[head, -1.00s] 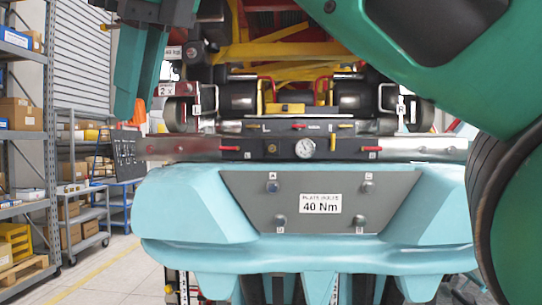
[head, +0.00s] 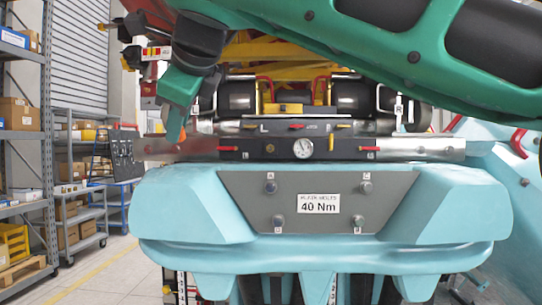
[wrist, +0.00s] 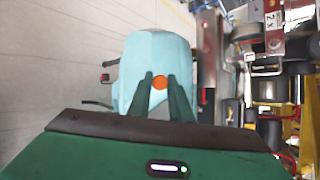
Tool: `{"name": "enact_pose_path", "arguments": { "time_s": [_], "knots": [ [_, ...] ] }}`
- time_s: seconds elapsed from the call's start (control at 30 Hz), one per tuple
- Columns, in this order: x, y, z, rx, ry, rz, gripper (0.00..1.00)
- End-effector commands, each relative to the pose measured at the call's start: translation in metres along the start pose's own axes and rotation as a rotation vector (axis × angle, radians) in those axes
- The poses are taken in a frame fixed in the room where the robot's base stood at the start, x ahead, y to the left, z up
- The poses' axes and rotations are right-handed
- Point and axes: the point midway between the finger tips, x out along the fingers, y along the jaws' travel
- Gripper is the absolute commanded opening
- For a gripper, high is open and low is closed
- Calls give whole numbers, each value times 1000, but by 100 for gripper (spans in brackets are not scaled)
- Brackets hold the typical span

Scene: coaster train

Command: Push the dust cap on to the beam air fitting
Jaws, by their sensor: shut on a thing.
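In the wrist view, my gripper (wrist: 160,83) is shut on a round orange cap (wrist: 159,84), which I take to be the dust cap. The cap sits between the two fingertips. A dark panel on the beam (head: 345,148) carries a round gauge (head: 302,147), red and yellow levers, and a small dark knob (head: 269,148). I cannot tell which part is the air fitting.
The pale blue shell (head: 180,205) with its grey plate (head: 300,185) stands below the beam. A red and white tag (head: 156,53) is close to my wrist. Shelves (head: 45,165) stand at the left. The floor (head: 110,275) there is clear.

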Motion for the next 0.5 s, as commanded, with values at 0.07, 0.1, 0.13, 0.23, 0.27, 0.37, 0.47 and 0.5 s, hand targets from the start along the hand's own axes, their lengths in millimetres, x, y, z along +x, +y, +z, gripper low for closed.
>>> {"name": "enact_pose_path", "arguments": {
  "time_s": [0.07, 0.1, 0.13, 0.23, 0.27, 0.37, 0.47, 0.5],
  "knots": [
    [13, -12, -17, -28, -15, -59, 0],
    [19, -18, -24, -43, -26, -94, 0],
    [24, -22, -29, -56, -34, -121, 0],
    [39, -38, -49, -94, -60, -213, 0],
    [43, -42, -56, -106, -67, -240, 0],
    [56, -57, -81, -141, -85, -337, 0],
    [67, -71, -111, -171, -91, -435, 0],
    [71, -76, -123, -183, -91, -473, 0]
  ]
}}
